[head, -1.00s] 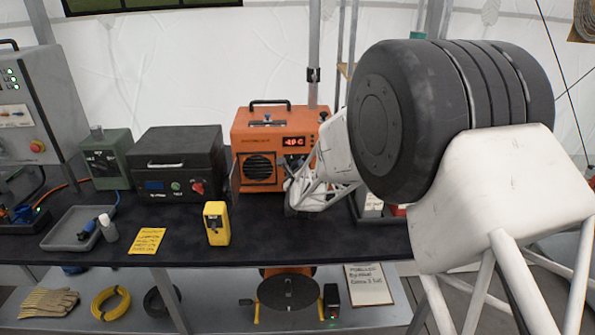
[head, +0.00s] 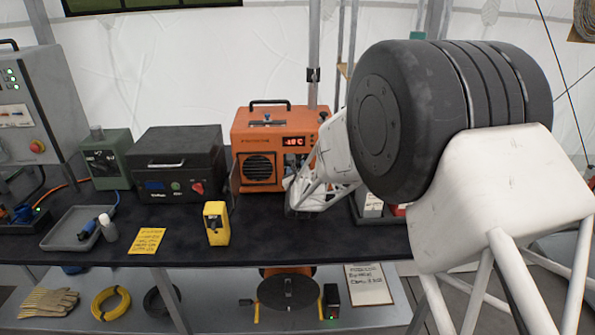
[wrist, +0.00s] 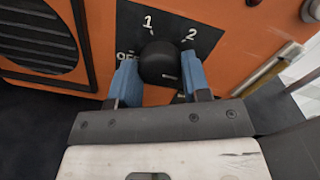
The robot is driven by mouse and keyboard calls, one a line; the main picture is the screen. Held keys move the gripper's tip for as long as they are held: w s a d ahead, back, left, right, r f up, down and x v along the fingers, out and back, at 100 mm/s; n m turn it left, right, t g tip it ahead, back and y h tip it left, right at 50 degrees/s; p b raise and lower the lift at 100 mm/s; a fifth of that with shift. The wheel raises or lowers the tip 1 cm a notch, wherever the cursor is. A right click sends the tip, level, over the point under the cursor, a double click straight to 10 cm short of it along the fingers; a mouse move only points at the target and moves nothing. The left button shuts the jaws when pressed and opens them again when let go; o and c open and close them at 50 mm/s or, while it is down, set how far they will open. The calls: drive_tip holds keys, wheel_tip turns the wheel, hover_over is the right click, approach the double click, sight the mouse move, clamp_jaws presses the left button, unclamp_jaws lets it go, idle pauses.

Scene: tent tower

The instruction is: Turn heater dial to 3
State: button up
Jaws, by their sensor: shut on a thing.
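The orange heater (head: 262,182) stands at the back of the black table, with a grille on its left and a lit red display (head: 294,141). In the wrist view its black dial (wrist: 159,66) sits on a black plate (wrist: 128,22) marked OFF, 1 and 2. No 3 mark is visible there; the right finger covers part of the plate. My gripper (wrist: 159,60) is shut on the dial, one blue finger on each side. The dial's pointer cannot be made out. In the head view my arm hides the dial and fingers.
A black case (head: 160,168) stands left of the heater. The table is clear between the yellow device and my wrist.

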drive_tip(key=o, duration=0.9)
drive_tip(key=shift+s, duration=0.1)
drive_tip(key=shift+s+d, duration=0.1)
drive_tip(key=shift+s, duration=3.7)
